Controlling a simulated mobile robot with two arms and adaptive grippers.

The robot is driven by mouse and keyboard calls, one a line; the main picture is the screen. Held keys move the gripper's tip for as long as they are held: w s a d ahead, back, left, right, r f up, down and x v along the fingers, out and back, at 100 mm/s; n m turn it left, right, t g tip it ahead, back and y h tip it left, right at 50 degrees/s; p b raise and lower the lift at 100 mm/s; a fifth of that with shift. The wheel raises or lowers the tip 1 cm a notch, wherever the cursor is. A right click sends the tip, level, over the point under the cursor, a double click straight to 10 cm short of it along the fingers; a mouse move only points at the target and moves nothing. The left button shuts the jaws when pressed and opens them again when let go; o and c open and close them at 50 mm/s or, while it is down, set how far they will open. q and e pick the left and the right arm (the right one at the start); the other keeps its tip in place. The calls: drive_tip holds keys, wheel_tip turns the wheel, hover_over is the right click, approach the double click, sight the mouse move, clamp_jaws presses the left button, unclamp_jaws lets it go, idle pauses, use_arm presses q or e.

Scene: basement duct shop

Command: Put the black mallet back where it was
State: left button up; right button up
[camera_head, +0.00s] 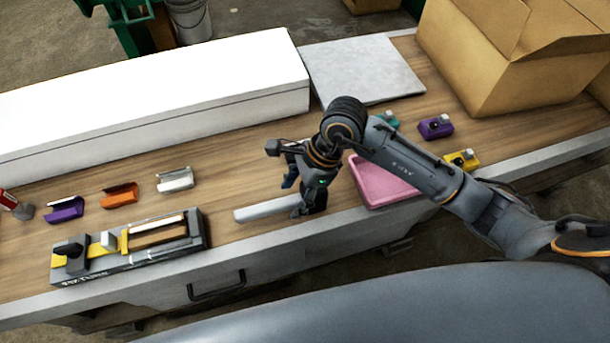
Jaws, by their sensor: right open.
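My right gripper (292,192) is open above the workbench, with its fingers pointing down. A light grey bar (265,210) lies on the bench just below and left of it, and a black block (317,197) stands at the bar's right end, partly behind the fingers. They look like the handle and head of the black mallet, but the gripper hides where they meet. I cannot tell whether the fingers touch it. My left gripper is out of view.
A black and yellow tool tray (190,228) lies at front left. Purple (64,209), orange (120,195) and silver (175,180) holders stand behind it. A pink tray (372,185) is partly under my right arm. A long white box (150,100) and a cardboard box (500,60) bound the back.

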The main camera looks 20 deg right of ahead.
drive_tip(key=b+v, duration=0.1)
drive_tip(key=v, duration=0.8)
drive_tip(key=shift+d+r+b, duration=0.15)
drive_tip(key=shift+r+b, duration=0.2)
